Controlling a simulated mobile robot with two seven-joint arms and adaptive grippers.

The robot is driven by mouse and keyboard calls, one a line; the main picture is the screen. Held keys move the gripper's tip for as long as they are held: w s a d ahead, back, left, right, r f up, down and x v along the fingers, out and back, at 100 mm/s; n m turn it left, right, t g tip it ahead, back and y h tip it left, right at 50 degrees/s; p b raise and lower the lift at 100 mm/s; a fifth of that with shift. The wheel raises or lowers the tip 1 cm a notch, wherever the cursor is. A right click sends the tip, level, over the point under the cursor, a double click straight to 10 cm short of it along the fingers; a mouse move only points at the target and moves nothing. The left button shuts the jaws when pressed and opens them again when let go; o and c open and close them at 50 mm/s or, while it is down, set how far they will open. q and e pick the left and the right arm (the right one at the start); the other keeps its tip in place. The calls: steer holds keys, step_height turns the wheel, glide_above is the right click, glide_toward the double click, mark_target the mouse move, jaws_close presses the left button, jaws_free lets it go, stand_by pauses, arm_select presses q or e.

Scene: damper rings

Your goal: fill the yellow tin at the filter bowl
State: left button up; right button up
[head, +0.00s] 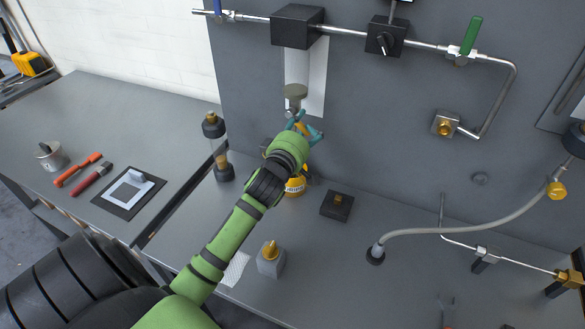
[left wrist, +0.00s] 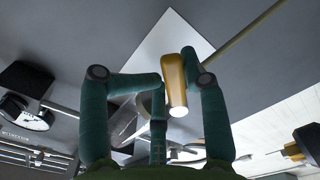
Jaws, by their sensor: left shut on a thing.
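The filter bowl (head: 296,68) hangs clear-walled under a black block on the wall pipe, in front of a white sheet. My left gripper (head: 303,127) is just below the bowl. It is shut on a small brass-coloured piece, which shows between the fingers in the left wrist view (left wrist: 174,82). I cannot tell whether this piece is joined to the bowl. The yellow tin (head: 295,188) stands on the bench below the gripper, close to the wall. My left arm hides part of it, and its fill is not visible. My right gripper is not in view.
A dark-capped clear cylinder (head: 216,148) stands left of the tin. A grey hose (head: 450,230) crosses the right side.

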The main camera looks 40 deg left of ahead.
arm_select(q)
steer(key=shift+w+d+r+n, duration=0.1)
steer(key=shift+d+r+n, duration=0.1)
steer(key=shift+r+n, duration=0.7)
steer(key=shift+r+n+p, duration=0.45)
steer(key=shift+n+p, duration=0.05)
steer(key=shift+n, duration=0.4)
steer(key=shift+r+n+p, duration=0.2)
steer(key=shift+n+p, duration=0.2)
steer(key=shift+n, duration=0.2)
steer(key=shift+d+f, duration=0.2)
steer(key=shift+f, duration=0.05)
steer(key=shift+a+r+n, duration=0.1)
steer(key=shift+n, duration=0.3)
steer(key=shift+a+r+n+p, duration=0.15)
steer(key=shift+r+n+p, duration=0.45)
steer(key=shift+n+p, duration=0.45)
steer(key=shift+r+n+p, duration=0.1)
steer(key=shift+n+p, duration=0.15)
steer(key=shift+p, duration=0.2)
steer(key=o, duration=1.4)
steer(key=shift+b, duration=0.3)
steer(key=shift+w+f, duration=0.1)
steer(key=shift+f, duration=0.15)
steer(key=shift+s+f, duration=0.1)
steer(key=shift+s, duration=0.2)
